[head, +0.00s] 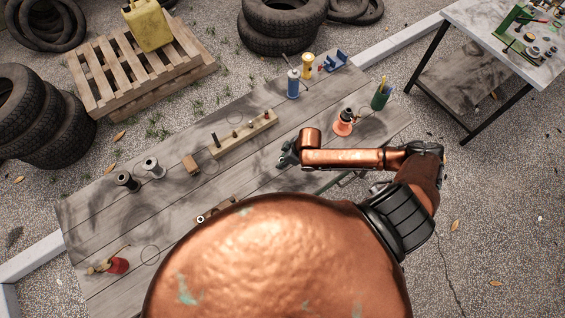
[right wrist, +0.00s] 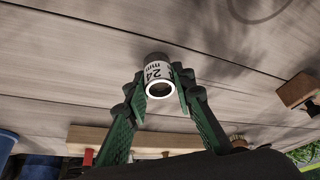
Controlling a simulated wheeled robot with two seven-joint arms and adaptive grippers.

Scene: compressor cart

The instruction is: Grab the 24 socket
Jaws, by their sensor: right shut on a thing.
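The 24 socket (right wrist: 158,72) shows in the right wrist view as a short cylinder with a white band marked "24 mm" and a dark open end. My right gripper (right wrist: 161,88) is shut on it, with a green finger on each side. I cannot tell whether the socket is clear of the table. In the head view my right gripper (head: 287,156) is over the middle of the grey plank table (head: 185,215), just right of the wooden peg rail (head: 243,135); the socket is not distinguishable there. My left gripper is not in view.
Two spools (head: 128,181) (head: 155,168) and a small wooden block (head: 190,165) stand left of the rail. A blue bottle (head: 293,84), a yellow item (head: 307,66) and an orange-based item (head: 343,122) stand toward the right end. A red item (head: 118,265) lies at the near left.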

